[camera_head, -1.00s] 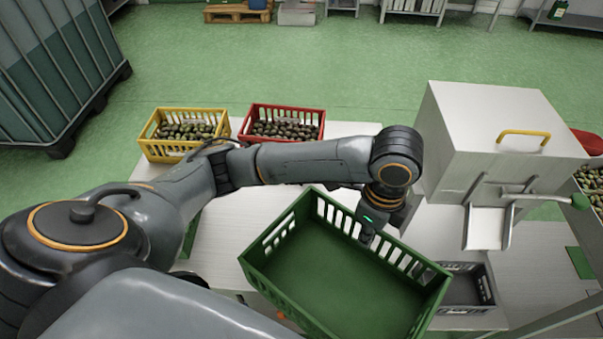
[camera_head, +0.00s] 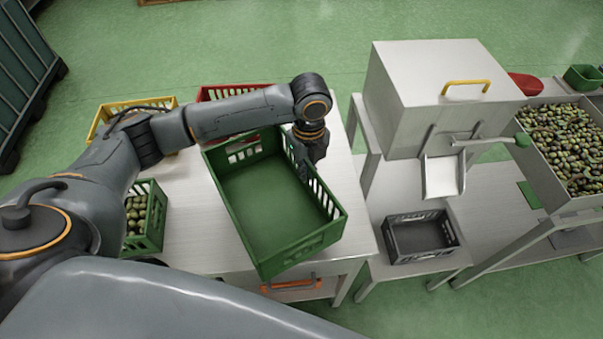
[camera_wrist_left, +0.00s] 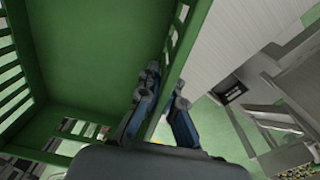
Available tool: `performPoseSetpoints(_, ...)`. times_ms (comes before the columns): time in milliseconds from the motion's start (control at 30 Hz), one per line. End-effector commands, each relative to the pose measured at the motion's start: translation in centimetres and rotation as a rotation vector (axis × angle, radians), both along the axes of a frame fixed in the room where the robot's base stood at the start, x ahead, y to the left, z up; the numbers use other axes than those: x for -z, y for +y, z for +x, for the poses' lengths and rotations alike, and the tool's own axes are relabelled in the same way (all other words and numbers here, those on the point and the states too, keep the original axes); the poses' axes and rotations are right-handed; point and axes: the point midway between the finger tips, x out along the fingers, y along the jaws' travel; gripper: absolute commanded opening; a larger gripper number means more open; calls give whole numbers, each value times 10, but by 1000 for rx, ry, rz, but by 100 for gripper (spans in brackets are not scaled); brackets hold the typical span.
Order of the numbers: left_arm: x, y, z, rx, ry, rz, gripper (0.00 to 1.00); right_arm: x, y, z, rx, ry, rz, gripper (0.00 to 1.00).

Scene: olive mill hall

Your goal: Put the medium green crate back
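The medium green crate (camera_head: 270,195) is empty, with slotted walls, and is held over the white table (camera_head: 190,215). My left gripper (camera_head: 304,165) is at its right-hand wall. In the left wrist view, the two fingers (camera_wrist_left: 166,98) stand on either side of the crate's wall (camera_wrist_left: 184,50), shut on it. The crate looks tilted and raised; I cannot tell whether any edge touches the table. My right gripper is not in view.
A yellow crate (camera_head: 103,118) and a red crate (camera_head: 205,95) stand at the table's back, partly behind my arm. A smaller green crate (camera_head: 152,228) with olives is at left. A dark grey crate (camera_head: 424,252) stands below the chute (camera_head: 442,178) of the steel machine (camera_head: 430,85).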

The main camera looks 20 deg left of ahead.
Motion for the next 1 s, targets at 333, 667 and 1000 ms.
performPoseSetpoints(333, 30, 15, 8, -1, 4, 0, 0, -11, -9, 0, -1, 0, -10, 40)
performPoseSetpoints(667, 51, 15, 9, 0, -1, 0, 0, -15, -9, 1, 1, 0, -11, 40)
performPoseSetpoints(1000, 54, 15, 8, 0, 0, 0, 28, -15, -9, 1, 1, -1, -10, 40)
